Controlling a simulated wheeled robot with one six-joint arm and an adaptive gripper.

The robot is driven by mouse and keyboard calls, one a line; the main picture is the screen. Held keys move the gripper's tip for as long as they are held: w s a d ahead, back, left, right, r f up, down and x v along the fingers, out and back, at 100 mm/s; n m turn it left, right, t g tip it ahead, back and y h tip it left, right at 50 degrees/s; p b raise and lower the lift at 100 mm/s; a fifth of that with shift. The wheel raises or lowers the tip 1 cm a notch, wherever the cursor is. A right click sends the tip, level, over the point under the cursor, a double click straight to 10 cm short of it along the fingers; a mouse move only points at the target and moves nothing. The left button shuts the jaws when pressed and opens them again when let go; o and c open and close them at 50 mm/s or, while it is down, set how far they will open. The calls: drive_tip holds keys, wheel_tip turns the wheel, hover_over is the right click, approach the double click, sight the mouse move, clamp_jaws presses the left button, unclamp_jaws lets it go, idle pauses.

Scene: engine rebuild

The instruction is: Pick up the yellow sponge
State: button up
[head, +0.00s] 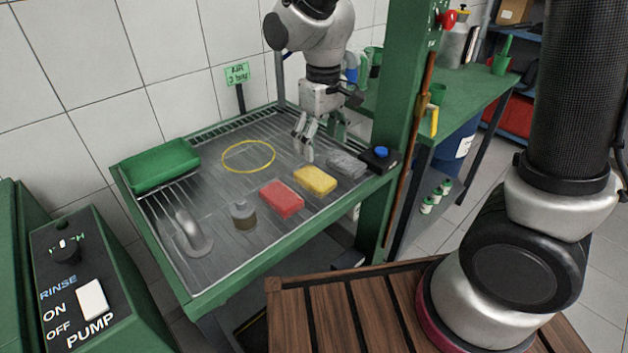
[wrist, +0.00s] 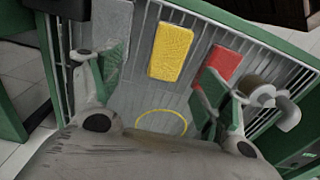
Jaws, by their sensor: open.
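The yellow sponge (head: 315,180) is a flat block lying on the metal tray of the green washing station. In the wrist view the yellow sponge (wrist: 171,52) lies beyond the fingertips, between their lines. My gripper (head: 306,148) points down above the tray, behind and slightly left of the sponge. In the wrist view my gripper (wrist: 158,82) has its fingers spread wide with nothing between them.
A red sponge (head: 281,198) lies left of the yellow one and a grey scouring pad (head: 346,164) right of it. A green post (head: 405,110) stands at right.

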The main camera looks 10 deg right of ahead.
sight(313, 175)
drive_tip(key=f, duration=0.3)
drive_tip(key=a+f, duration=0.1)
drive_tip(key=f, duration=0.5)
drive_tip(key=shift+s+a+f, duration=0.1)
drive_tip(key=shift+a, duration=0.25)
drive_tip(key=c, duration=1)
